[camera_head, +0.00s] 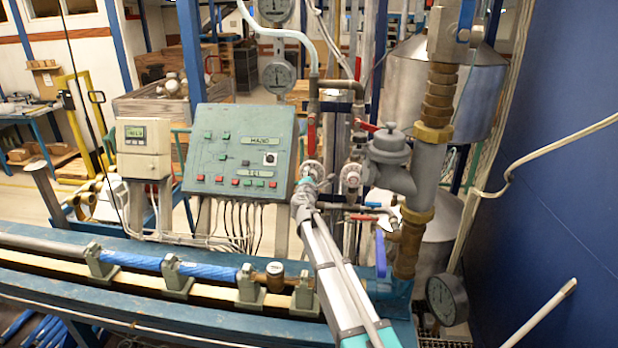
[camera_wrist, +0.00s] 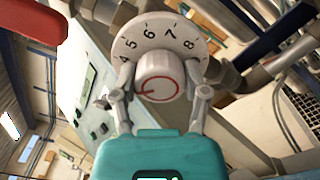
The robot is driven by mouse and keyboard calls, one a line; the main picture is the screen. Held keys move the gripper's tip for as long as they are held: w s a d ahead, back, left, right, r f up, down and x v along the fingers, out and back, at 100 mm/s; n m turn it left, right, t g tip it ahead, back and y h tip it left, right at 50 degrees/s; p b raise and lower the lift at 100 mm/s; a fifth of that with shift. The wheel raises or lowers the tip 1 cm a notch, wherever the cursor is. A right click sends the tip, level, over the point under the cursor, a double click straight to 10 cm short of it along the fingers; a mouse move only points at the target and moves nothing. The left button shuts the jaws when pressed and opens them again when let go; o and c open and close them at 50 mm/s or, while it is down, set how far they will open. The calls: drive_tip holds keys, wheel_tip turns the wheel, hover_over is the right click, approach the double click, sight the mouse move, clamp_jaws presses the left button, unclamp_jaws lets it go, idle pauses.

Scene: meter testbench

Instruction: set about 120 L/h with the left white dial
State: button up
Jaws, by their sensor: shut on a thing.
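The left white dial (camera_head: 312,170) is mostly hidden behind my gripper (camera_head: 303,193) in the head view. In the wrist view its numbered disc (camera_wrist: 158,35) shows 4 to 8, and its white knob (camera_wrist: 160,76) has a red ring and a short red mark toward the left. My gripper (camera_wrist: 163,92) has one finger on each side of the knob and is shut on it. A second white dial (camera_head: 350,178) is just to the right. The meter display (camera_head: 135,132) on the beige box is lit, but its digits are too small to read surely.
A green control panel (camera_head: 240,150) with buttons stands left of the dials. Pipes, red-handled valves and a grey valve body (camera_head: 390,150) crowd the right. A blue bench (camera_head: 60,275) with blue pipe sections runs below. A round gauge (camera_head: 446,299) sits low right.

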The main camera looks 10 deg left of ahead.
drive_tip(key=m, duration=0.4)
drive_tip(key=shift+m, duration=0.4)
drive_tip(key=o, duration=1.1)
drive_tip(key=shift+o, duration=0.2)
drive_tip(key=shift+s, duration=0.2)
drive_tip(key=s, duration=1.1)
drive_tip(key=shift+s+a, duration=0.2)
drive_tip(key=shift+s, duration=0.15)
